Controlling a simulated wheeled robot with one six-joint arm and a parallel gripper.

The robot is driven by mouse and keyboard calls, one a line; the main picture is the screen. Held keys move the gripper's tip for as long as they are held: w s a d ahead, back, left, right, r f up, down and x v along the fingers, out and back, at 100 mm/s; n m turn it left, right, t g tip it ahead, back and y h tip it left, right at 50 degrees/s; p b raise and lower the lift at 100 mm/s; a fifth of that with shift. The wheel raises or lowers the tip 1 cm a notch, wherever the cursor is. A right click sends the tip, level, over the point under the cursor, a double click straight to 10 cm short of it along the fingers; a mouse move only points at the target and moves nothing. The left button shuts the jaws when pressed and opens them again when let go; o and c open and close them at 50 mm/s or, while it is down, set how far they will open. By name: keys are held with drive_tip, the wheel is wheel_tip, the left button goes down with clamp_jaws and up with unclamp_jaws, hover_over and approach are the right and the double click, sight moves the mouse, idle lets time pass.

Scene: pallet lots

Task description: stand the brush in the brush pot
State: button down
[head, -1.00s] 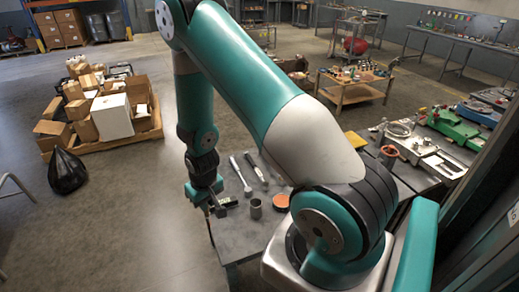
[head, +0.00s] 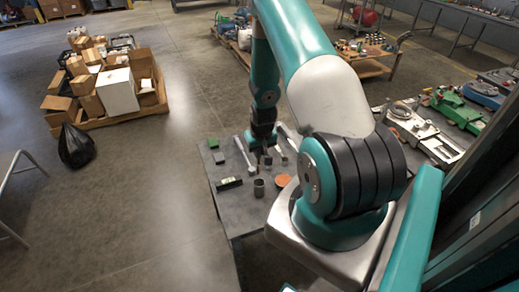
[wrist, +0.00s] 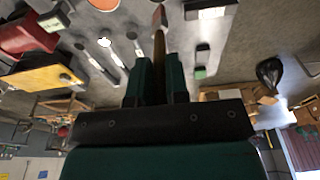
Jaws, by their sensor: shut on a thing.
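My gripper (wrist: 161,80) is shut on the brush (wrist: 160,50) in the wrist view. The brush has a tan wooden handle and a reddish-brown end pointing away from the fingers. In the head view my gripper (head: 265,158) is above the table, behind the brush pot. The brush is hard to make out there. The brush pot (head: 259,188) is a small dark grey cylinder, upright near the table's front edge, apart from my gripper. I cannot surely identify the pot in the wrist view.
Bare tabletop shows in front of the level.

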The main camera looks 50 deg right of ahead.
sight(260, 167)
drive_tip(key=shift+f+b, duration=3.45)
drive_tip(key=shift+f, duration=1.3)
drive_tip(key=c, duration=1)
unclamp_jaws()
drive_tip(key=shift+c, duration=0.2)
wheel_tip(260, 167, up, 17)
drive_tip(key=s+a+b, duration=0.1)
drive_tip(key=s+b, duration=0.1)
drive_tip(key=shift+s+a, duration=0.15)
drive_tip(key=shift+a, duration=0.05)
drive_tip(key=shift+r, duration=0.1)
